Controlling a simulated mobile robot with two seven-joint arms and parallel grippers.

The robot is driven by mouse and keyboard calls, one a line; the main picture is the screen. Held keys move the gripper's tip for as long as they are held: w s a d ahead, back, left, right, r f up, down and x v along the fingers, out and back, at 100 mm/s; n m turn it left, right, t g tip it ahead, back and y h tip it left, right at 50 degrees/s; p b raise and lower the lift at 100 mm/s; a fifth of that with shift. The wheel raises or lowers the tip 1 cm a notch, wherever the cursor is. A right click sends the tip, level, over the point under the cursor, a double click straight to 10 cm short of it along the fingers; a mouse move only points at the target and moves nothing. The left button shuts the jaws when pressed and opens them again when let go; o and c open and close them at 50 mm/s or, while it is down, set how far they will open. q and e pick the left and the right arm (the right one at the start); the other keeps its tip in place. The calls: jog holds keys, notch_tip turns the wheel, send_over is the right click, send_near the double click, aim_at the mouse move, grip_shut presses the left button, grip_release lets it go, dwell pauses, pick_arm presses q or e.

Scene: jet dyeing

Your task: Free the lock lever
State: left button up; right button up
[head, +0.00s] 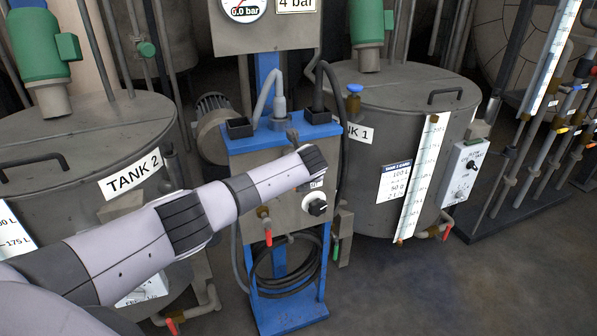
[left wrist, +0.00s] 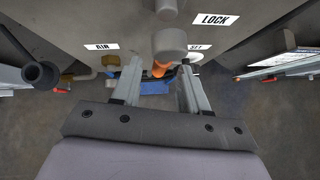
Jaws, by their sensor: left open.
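A white LOCK label (left wrist: 213,19) is on the grey panel in the left wrist view. A grey cylindrical fitting (left wrist: 168,43) stands out from the panel left of and below the label. An orange piece (left wrist: 160,69) shows under it; I cannot tell whether either is the lock lever. My left gripper (left wrist: 159,66) is open, its two fingers on either side of the orange piece in the picture. I see no contact, and the depth is unclear. In the head view my left arm reaches to the front of the grey box (head: 262,165) and hides its fingers. My right gripper is not in view.
The panel has AIR (left wrist: 102,46) and SET (left wrist: 197,47) labels. A black knob (head: 317,206) and a red-handled valve (head: 268,237) are near my arm. Tank 2 (head: 85,135) and Tank 1 (head: 405,110) flank the blue stand (head: 290,318). Open floor lies to the right.

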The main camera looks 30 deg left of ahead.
pick_arm(q)
jog(key=shift+p+v, duration=0.35)
jog(key=shift+v, duration=1.45)
